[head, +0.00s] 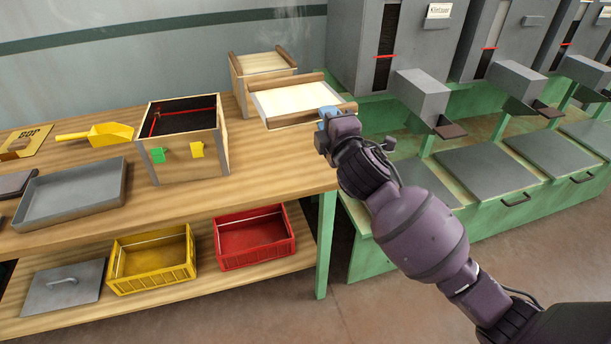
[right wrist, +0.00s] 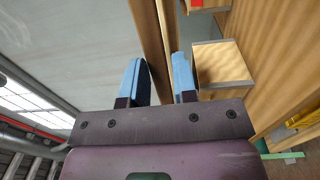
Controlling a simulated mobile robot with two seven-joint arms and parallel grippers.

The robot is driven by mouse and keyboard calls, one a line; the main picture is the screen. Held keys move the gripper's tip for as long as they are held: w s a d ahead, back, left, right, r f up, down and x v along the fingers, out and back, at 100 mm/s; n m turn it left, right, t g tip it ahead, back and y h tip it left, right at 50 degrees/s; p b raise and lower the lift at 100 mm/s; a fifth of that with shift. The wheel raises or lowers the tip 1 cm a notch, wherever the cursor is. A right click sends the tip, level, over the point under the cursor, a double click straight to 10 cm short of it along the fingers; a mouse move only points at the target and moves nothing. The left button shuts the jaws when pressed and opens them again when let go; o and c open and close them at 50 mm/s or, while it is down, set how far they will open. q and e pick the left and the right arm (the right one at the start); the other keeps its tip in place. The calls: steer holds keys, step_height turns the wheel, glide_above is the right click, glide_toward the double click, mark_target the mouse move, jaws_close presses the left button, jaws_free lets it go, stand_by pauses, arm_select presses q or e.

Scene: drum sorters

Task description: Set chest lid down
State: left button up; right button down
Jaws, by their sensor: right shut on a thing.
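The chest lid (head: 295,101) is a pale panel with brown wooden battens along two edges, in the right half of the head view's table end. My right gripper (head: 325,114) is shut on its near batten at the right end. In the right wrist view, the blue fingers (right wrist: 160,75) stand on either side of a wooden strip (right wrist: 153,35), with the pale panel (right wrist: 90,35) to the left. An open wooden chest (head: 182,165) with dark contents and green and yellow tags stands left of the lid. Whether the lid touches the table is unclear. My left gripper is not in view.
A similar chest (head: 236,85) with a pale top stands just behind the lid. A yellow scoop (head: 108,134) and grey tray (head: 72,192) lie at left. Yellow (head: 153,258) and red (head: 254,237) crates sit on the lower shelf. Grey machines (head: 395,45) stand right.

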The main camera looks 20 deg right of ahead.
step_height(320, 180, down, 20)
steer(key=b, duration=0.7)
steer(key=shift+r, duration=0.25)
steer(key=shift+f, duration=0.25)
steer(key=c, duration=0.9)
jaws_free()
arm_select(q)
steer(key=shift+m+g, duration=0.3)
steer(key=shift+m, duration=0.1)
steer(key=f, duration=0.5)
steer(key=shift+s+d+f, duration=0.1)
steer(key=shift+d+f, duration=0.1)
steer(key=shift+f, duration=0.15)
